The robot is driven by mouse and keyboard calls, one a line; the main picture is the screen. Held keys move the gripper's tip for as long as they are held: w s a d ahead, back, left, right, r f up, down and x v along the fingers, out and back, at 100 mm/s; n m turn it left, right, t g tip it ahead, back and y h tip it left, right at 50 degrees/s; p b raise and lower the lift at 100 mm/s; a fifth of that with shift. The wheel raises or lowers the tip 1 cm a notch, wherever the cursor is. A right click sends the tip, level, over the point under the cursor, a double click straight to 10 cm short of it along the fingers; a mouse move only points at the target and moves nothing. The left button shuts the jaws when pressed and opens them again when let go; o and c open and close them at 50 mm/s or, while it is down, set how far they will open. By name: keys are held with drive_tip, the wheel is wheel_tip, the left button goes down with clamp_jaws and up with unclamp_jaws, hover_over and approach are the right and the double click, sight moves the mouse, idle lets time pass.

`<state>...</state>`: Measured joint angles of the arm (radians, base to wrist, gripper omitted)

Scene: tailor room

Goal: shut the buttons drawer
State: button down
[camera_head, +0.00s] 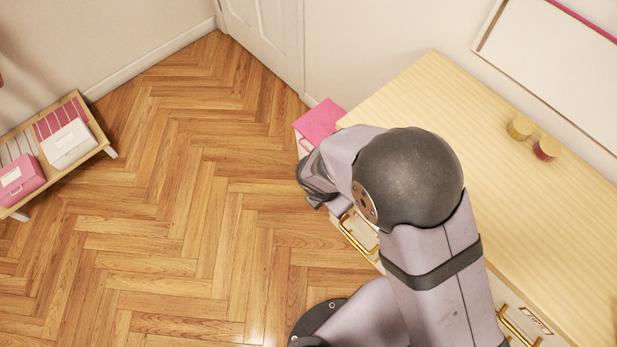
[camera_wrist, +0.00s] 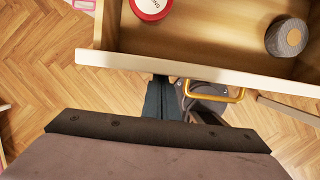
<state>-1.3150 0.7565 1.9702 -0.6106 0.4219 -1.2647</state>
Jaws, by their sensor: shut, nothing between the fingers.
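An open wooden drawer (camera_wrist: 185,66) crosses the top of the wrist view, with its pale front panel facing me and a gold handle (camera_wrist: 215,95) on it. Inside lie a round red-and-white tin (camera_wrist: 151,7) and a grey spool (camera_wrist: 286,37). No label is readable on this drawer, so I cannot tell its name. My gripper (camera_wrist: 160,84) is shut and empty, just below the drawer's front edge; whether it touches the panel I cannot tell. In the head view my gripper (camera_head: 316,192) shows beside the cabinet, and my arm hides most of the drawer.
The cabinet's light wooden top (camera_head: 450,110) carries two small round tins (camera_head: 521,127), (camera_head: 546,148). Another gold handle (camera_head: 518,325) shows lower right. A low shelf (camera_head: 102,140) with boxes stands left. The floor between is clear.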

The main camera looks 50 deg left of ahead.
drive_tip(key=w+p, duration=0.4)
drive_tip(key=w, duration=0.9)
drive_tip(key=shift+r+p, duration=0.1)
drive_tip(key=shift+p, duration=0.2)
drive_tip(key=shift+s, duration=0.1)
drive_tip(key=s+b, duration=0.1)
drive_tip(key=s, duration=0.3)
drive_tip(key=shift+s, duration=0.2)
drive_tip(key=v, duration=1)
drive_tip(key=shift+b, duration=0.45)
